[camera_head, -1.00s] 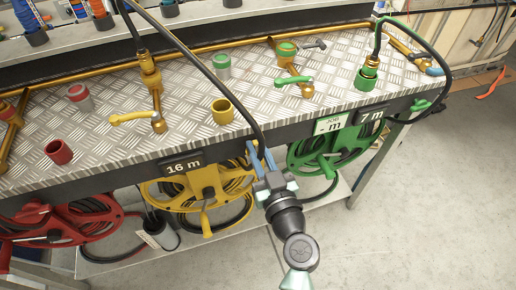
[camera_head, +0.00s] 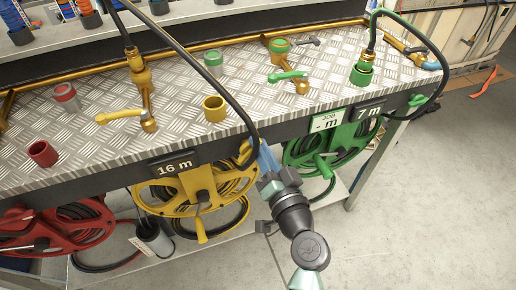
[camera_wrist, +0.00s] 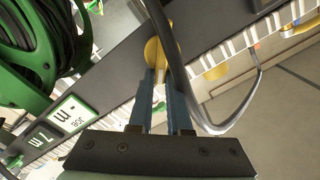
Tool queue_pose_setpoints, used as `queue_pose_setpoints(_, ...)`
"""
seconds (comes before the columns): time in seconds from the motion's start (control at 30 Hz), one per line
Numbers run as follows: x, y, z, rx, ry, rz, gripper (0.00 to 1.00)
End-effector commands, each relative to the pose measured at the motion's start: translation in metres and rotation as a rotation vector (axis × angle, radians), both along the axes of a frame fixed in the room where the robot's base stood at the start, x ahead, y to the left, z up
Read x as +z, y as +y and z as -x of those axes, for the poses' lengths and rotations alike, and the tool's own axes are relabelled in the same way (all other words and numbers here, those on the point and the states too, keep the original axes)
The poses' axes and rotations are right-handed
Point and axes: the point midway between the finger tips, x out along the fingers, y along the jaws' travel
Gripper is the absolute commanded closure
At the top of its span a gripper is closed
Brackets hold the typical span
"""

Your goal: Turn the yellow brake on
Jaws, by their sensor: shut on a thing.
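The yellow reel (camera_head: 178,196) hangs under the bench edge, below the "16 m" sign (camera_head: 175,164). The yellow brake (camera_head: 245,150) is a small rounded part at the reel's upper right, mostly hidden by my fingers and the black hose. My gripper (camera_head: 264,156) has its blue fingers close together there. In the wrist view the yellow brake (camera_wrist: 155,50) shows between and beyond the fingertips (camera_wrist: 162,78), and my gripper is shut on it. The exact angle of the brake is hard to tell.
A black hose (camera_head: 215,75) arches down right beside my fingers. The green reel (camera_head: 330,143) stands close to the right, the red reel (camera_head: 60,228) at left. Yellow (camera_head: 214,109) and red (camera_head: 42,153) cups stand on the bench.

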Motion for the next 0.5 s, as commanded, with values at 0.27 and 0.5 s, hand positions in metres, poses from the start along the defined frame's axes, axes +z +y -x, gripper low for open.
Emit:
queue_pose_setpoints(0.27,-0.0082,-0.0044,-0.0012,0.001,0.086,-0.250,1.00)
queue_pose_setpoints(0.5,-0.0132,-0.0074,-0.0020,0.000,0.155,-0.465,1.00)
